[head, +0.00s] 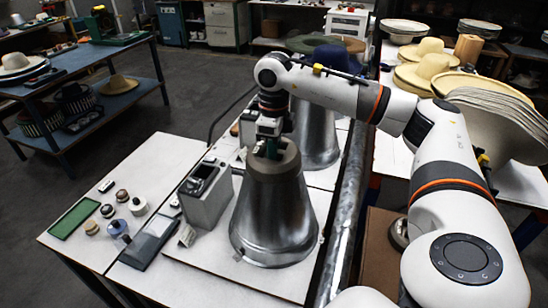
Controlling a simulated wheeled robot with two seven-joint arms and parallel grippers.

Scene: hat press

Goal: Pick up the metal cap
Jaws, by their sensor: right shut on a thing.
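The metal cap (273,215) is a large, shiny, bell-shaped piece with a wide flared rim and a duller grey top. It stands upright on the white table at the centre of the head view. My right gripper (269,150) comes down from above and is shut on the top of the cap. The fingertips are partly hidden against the grey top. I cannot tell whether the rim is clear of the table. My left gripper is not in view.
A grey box device (206,195) stands close left of the cap. A second metal bell (317,135) stands behind it. Small round items and a green tray (74,219) lie at the table's left. A metal pipe (345,220) runs along the right. Stacked hats (427,65) stand beyond.

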